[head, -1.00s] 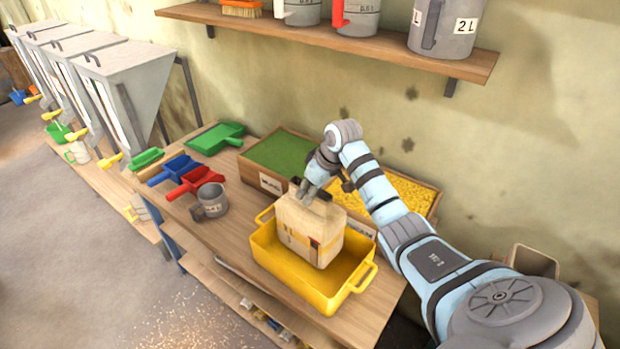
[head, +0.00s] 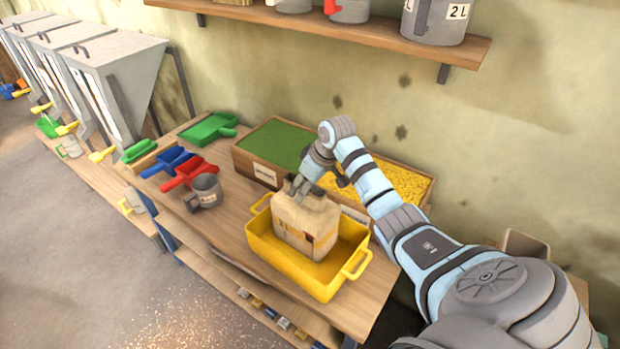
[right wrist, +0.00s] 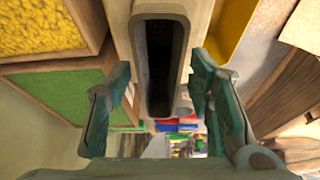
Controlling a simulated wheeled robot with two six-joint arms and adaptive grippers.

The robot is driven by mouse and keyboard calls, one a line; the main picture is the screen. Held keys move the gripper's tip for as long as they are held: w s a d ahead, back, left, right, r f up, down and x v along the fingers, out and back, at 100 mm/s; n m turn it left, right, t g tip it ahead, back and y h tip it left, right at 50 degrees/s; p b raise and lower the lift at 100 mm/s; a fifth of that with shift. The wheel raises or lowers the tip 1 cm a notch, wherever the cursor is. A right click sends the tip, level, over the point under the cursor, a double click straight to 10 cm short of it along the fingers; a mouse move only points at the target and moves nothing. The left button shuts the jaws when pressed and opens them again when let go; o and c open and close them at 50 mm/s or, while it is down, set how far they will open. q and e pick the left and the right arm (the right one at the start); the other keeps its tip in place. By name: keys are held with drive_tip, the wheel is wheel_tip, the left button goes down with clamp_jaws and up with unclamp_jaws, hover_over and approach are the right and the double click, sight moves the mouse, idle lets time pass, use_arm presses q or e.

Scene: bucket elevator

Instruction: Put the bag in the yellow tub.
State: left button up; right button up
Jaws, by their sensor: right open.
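The tan paper bag (head: 300,226) stands roughly upright inside the yellow tub (head: 290,271), toward its left and back part. The tub sits on the wooden table. My right gripper (head: 301,188) is open at the top of the bag, pointing down. In the right wrist view, my right gripper (right wrist: 160,72) has one finger on each side of the bag (right wrist: 183,55), with gaps showing, and the bag has a dark slot-like opening. A strip of the tub's yellow wall (right wrist: 234,25) also shows there. My left gripper is out of view.
Behind the tub are boxes of green (head: 277,143) and yellow (head: 402,183) grains. A shelf (head: 330,25) with measuring jugs hangs above.

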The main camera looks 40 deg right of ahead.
drive_tip(key=v, duration=1.1)
drive_tip(key=shift+s+b, duration=0.2)
drive_tip(key=shift+b, duration=0.1)
drive_tip(key=shift+d+r, duration=0.1)
